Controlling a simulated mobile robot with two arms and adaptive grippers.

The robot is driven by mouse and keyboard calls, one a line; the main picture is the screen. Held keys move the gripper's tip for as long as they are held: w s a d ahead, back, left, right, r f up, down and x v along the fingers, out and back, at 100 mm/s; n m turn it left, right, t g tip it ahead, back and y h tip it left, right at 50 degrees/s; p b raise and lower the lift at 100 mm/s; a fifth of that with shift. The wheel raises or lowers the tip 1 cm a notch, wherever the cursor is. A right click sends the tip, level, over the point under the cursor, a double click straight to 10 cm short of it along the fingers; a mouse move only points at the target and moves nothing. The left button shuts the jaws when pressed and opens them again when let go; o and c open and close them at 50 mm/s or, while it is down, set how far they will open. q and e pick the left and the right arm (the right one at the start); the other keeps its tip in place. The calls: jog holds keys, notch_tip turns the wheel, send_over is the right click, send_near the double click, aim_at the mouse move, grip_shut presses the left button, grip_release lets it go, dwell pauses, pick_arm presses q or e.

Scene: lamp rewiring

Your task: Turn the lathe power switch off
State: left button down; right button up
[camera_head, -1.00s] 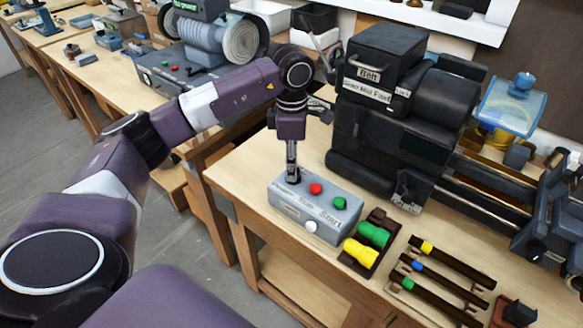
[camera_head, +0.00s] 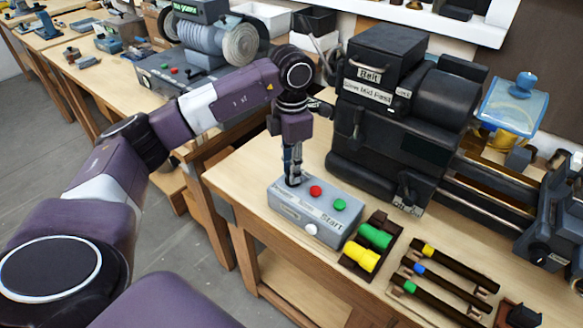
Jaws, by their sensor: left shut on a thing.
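A grey control box (camera_head: 312,216) sits near the left front of the bench. A red button (camera_head: 315,191) and a green button (camera_head: 340,205) are on its top, and a white knob (camera_head: 310,229) is on its front side. The lettering includes "Power" and "Start". My left gripper (camera_head: 293,181) points straight down at the box's back left corner, left of the red button. It is shut on a small part there, which the fingers hide; I take it for the power switch. The black lathe (camera_head: 395,110) stands behind the box. My right gripper is out of view.
A rack with a green and a yellow handle (camera_head: 360,257) lies right of the box. Several dark tools with coloured bands (camera_head: 440,275) lie further right. A second machine (camera_head: 205,50) stands on the back left bench.

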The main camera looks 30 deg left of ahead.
pick_arm(q)
jog(key=shift+r, duration=0.1)
jog(key=c, duration=1.6)
grip_release()
notch_tip(320, 180, up, 12)
